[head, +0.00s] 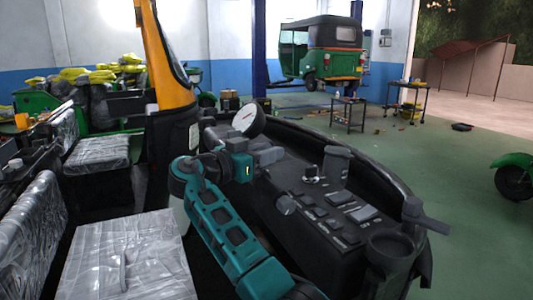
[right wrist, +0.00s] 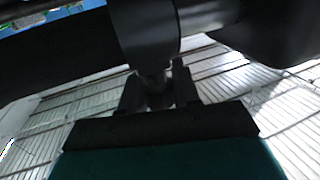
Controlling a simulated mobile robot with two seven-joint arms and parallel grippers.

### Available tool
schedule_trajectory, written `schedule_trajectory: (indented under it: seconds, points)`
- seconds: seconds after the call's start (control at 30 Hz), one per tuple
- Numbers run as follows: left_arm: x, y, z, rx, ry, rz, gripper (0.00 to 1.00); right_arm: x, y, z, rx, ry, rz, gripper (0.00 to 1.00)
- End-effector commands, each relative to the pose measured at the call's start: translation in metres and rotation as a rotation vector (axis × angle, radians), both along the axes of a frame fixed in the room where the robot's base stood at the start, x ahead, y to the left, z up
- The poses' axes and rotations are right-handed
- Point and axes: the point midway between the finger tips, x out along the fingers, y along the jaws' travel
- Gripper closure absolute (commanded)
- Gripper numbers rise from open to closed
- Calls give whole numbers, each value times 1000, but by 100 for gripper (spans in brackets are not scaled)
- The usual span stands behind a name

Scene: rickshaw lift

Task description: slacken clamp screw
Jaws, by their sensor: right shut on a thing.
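In the right wrist view, the clamp screw (right wrist: 153,80) is a small dark stub under a dark grey clamp collar (right wrist: 148,35). My right gripper (right wrist: 158,92) is shut on the screw, with one black finger on each side of it; the screw's tip between the fingers is in shadow. In the head view, my teal right arm rises from the bottom to my right gripper (head: 262,156), which is at grey parts on the left of the black dashboard. The screw itself is hidden there. My left gripper is not in view.
A round white dial gauge (head: 244,118) stands just above my right gripper. The black dashboard (head: 318,225) with switches lies to the right. A plastic-wrapped seat (head: 125,265) is at lower left, and a yellow pillar (head: 165,60) rises behind.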

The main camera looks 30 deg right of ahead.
Motion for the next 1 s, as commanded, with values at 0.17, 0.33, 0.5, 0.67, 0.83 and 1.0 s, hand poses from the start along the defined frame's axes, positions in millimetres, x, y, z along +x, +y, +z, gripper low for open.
schedule_trajectory:
  seconds: [0.17,0.33,0.5,0.67,0.83,1.0]
  points:
    - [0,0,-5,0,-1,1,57,1,0,-2,0,-2,71,99]
    - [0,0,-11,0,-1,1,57,3,1,-3,0,-3,192,99]
    - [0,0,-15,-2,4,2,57,5,2,-2,1,-4,347,99]
    - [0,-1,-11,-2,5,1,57,8,4,0,1,-3,499,99]
    - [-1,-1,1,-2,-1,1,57,10,6,3,-2,-2,659,99]
    - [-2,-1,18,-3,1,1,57,12,8,5,-2,0,804,99]
